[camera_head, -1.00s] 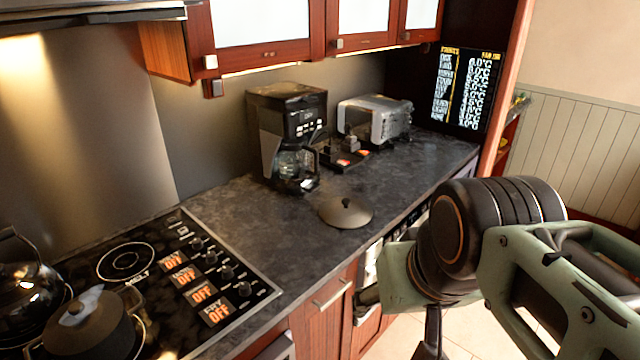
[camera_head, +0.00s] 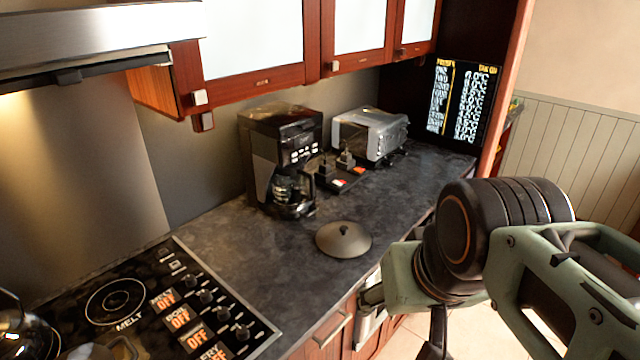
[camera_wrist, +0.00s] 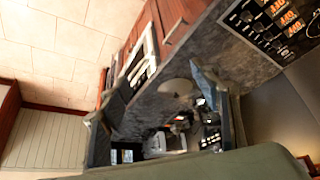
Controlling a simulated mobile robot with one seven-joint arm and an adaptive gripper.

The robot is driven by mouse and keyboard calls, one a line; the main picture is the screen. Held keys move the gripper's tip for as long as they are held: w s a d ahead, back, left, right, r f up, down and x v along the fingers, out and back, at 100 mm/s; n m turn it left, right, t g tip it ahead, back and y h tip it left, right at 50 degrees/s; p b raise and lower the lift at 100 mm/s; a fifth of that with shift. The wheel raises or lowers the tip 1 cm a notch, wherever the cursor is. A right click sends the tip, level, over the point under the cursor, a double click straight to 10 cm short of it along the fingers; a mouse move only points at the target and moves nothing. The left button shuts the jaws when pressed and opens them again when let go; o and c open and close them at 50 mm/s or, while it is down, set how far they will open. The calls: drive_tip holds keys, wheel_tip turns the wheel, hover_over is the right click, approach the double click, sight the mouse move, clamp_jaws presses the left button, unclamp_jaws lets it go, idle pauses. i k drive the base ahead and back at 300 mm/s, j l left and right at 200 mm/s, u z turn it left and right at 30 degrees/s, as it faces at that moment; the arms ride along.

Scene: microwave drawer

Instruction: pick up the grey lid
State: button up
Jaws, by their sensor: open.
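The grey lid (camera_head: 343,239) is a round, shallow disc with a small knob on top. It lies flat on the dark countertop, in front of the coffee maker. My gripper (camera_head: 405,322) is to the right of and nearer than the lid, beyond the counter's front edge, and partly hidden by my arm. In the wrist view the lid (camera_wrist: 175,87) appears between the two spread fingers of my gripper (camera_wrist: 157,78), beside the right finger. The gripper is open, empty and apart from the lid.
A coffee maker (camera_head: 280,160), a toaster oven (camera_head: 370,134) and a small dark tray (camera_head: 340,178) stand behind the lid. A stove (camera_head: 150,300) is at left, with upper cabinets (camera_head: 255,45) overhead. The countertop (camera_head: 260,255) around the lid is bare.

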sight(340, 239)
drive_tip(key=k+u, duration=0.1)
drive_tip(key=u, duration=0.95)
drive_tip(key=i+l+u, duration=0.1)
drive_tip(key=u, duration=1.8)
drive_tip(key=k+l+z, duration=0.15)
drive_tip(key=l, duration=0.25)
drive_tip(key=k+l+z, duration=0.15)
drive_tip(key=l, duration=0.3)
drive_tip(key=k+l+z, duration=0.15)
drive_tip(key=l, duration=0.3)
drive_tip(key=l+z, duration=0.2)
drive_tip(key=l, duration=0.25)
drive_tip(key=k, duration=0.05)
